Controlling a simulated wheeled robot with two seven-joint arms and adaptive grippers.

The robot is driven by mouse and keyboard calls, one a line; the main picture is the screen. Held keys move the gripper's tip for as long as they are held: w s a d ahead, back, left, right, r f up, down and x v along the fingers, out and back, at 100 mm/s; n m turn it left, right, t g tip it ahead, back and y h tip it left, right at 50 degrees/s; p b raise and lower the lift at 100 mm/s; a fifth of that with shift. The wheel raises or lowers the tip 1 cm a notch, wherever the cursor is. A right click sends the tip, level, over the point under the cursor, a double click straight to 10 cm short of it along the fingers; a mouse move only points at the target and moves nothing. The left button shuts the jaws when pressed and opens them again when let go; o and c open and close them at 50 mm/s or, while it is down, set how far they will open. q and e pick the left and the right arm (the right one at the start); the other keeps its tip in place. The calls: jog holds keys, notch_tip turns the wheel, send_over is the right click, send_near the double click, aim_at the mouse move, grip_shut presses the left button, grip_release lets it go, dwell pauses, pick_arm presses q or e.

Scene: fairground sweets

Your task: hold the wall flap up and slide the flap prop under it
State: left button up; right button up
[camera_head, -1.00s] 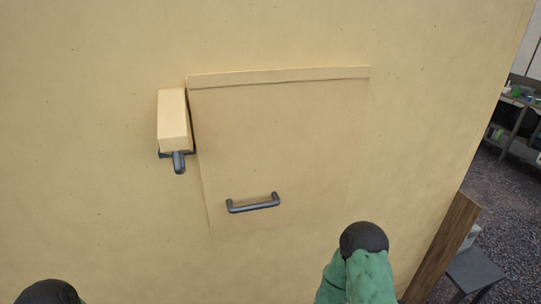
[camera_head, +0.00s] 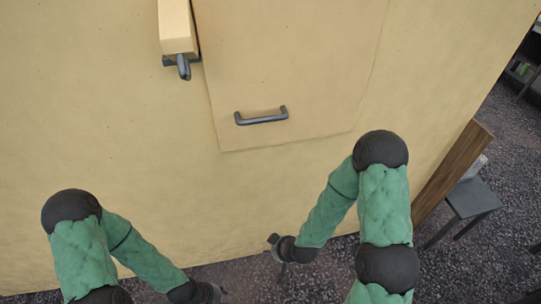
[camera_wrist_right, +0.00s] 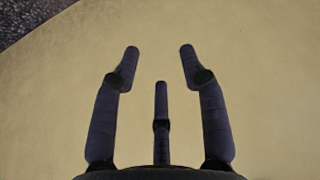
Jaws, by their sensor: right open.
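The wall flap (camera_head: 290,60) is a flat tan panel hanging down against the tan wall, with a dark bar handle (camera_head: 261,118) near its lower edge. Its top is out of the head view. The flap prop (camera_head: 177,28), a pale wooden block, stands upright left of the flap on a dark bracket (camera_head: 183,67). My right gripper (camera_head: 275,240) is low in front of the wall, below the flap and apart from it. In the right wrist view its fingers (camera_wrist_right: 160,62) are spread and empty. My left gripper (camera_head: 214,293) is at the bottom edge, its fingers mostly unclear.
A brown plank (camera_head: 450,172) leans near that edge beside a dark stool (camera_head: 472,198). Dark gravel (camera_head: 490,250) covers the ground.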

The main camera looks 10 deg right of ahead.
jog(key=w+r+n+t+b, duration=0.2)
jog(key=w+r+n+t, duration=0.35)
jog(key=w+r, duration=0.4)
jog(key=n+t+h+b, duration=0.3)
jog(key=n+t+b, duration=0.2)
jog(key=n+t, duration=0.55)
send_near(263, 122)
jog(key=shift+m, duration=0.4)
jog(key=shift+p+x, duration=0.65)
jog(key=shift+x, duration=3.45)
jog(key=shift+w+f, duration=0.1)
jog(key=shift+w, duration=0.15)
